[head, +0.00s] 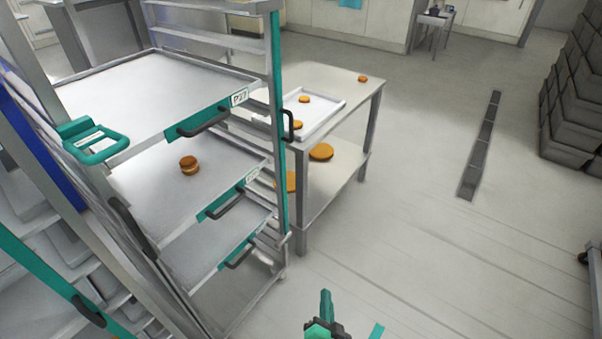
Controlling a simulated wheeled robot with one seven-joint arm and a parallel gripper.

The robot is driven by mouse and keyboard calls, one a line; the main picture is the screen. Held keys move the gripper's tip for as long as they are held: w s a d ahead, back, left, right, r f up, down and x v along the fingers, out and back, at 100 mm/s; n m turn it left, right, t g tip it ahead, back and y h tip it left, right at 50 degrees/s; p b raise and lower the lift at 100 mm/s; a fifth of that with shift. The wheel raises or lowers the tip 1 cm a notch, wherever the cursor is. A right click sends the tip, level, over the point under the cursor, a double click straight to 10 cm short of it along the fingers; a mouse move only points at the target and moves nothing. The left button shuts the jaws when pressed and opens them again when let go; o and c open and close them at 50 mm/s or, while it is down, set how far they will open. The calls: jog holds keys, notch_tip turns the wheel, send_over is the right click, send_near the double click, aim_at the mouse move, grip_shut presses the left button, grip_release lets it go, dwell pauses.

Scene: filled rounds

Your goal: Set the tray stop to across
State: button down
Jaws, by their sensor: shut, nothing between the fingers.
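The steel tray rack (160,50) stands at left, with several trays in it. A long teal bar (277,90) with a black handle (291,126) runs upright along the rack's right front post. It looks like the tray stop, and it lies beside the tray fronts, not across them. A teal loop handle (95,150) sticks out at the left post. My gripper (326,296) is at the bottom centre, shut and empty, over the floor to the right of the rack and apart from it.
Trays have teal fronts with black handles; one label (239,97) reads P27. A steel table (340,82) with a white tray (318,118) stands behind the rack. Dark crates (575,95) stand far right. The floor (430,240) at right is clear.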

jog(key=w+d+r+m+y, duration=0.15)
jog(key=w+r, duration=0.35)
jog(key=w, duration=0.5)
jog(key=w+r+m+y, duration=0.1)
jog(key=w+r+m, duration=0.1)
jog(key=w+r, duration=0.65)
jog(key=w+a+r+m+t+y, duration=0.1)
jog(key=w+r+y, duration=0.4)
jog(key=w+r, duration=1)
notch_tip(320, 180, up, 3)
jog(key=shift+w+a+r+m+t, duration=0.15)
jog(key=shift+w+a+m+t, duration=0.1)
jog(key=shift+a+m+t, duration=0.15)
jog(key=shift+y, duration=0.25)
jog(key=x, duration=1)
jog(key=shift+s+a, duration=1.35)
jog(key=shift+a, duration=0.05)
